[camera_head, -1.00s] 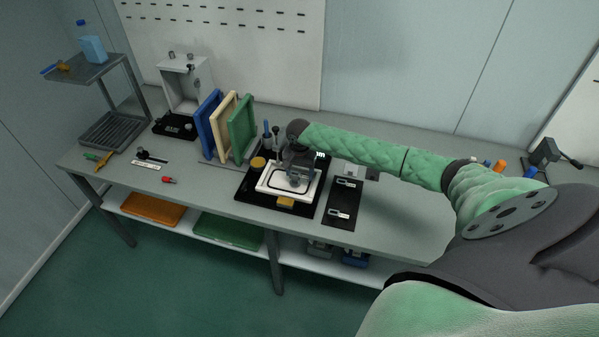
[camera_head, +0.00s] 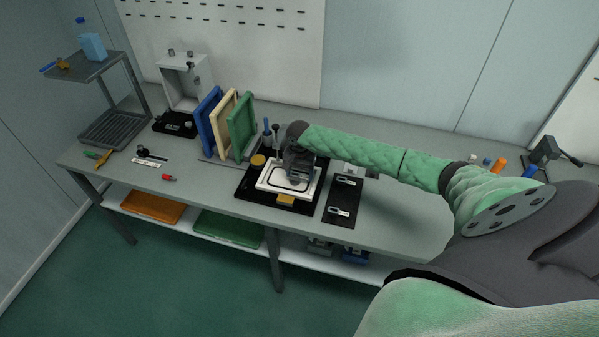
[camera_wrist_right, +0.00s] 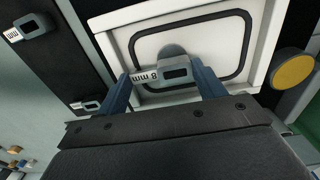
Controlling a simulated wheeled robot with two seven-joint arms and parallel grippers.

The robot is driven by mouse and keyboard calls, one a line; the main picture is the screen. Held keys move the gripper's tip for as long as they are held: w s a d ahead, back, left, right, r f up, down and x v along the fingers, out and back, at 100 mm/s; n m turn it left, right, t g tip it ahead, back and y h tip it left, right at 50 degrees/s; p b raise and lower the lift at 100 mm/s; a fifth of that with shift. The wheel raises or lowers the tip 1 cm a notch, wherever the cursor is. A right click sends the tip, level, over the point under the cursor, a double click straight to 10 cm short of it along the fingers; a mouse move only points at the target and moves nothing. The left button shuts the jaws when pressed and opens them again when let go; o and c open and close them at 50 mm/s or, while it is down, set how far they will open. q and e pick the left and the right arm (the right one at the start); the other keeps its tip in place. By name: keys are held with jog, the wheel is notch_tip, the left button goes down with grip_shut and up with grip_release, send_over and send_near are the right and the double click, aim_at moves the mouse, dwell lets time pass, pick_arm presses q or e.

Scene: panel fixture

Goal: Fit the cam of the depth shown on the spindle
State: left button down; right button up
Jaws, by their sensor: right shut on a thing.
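My right gripper (camera_head: 298,182) is over the white panel (camera_head: 268,186) of the black fixture. In the right wrist view, its two blue-grey fingers (camera_wrist_right: 163,92) are shut on a small grey cam (camera_wrist_right: 172,72), with a white label whose upside-down text looks like "8 mm". The cam is in front of the panel (camera_wrist_right: 240,35), inside its black outline. A round grey part (camera_wrist_right: 172,52), perhaps the spindle, shows partly behind the cam; I cannot tell whether they touch. Other labelled cams lie on a black strip (camera_head: 333,197). My left gripper is not in view.
A yellow round knob (camera_wrist_right: 293,69) stands beside the panel. Blue, cream and green upright boards (camera_head: 241,127) stand left of the fixture. Small tools and a white scale (camera_head: 146,165) lie farther left. The bench front right of the black strip is clear.

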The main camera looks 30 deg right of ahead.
jog(key=shift+f, duration=0.6)
jog(key=o, duration=1)
jog(key=shift+c, duration=0.2)
jog(key=shift+o, duration=0.4)
jog(key=shift+w+f, duration=0.1)
jog(key=shift+d, duration=0.1)
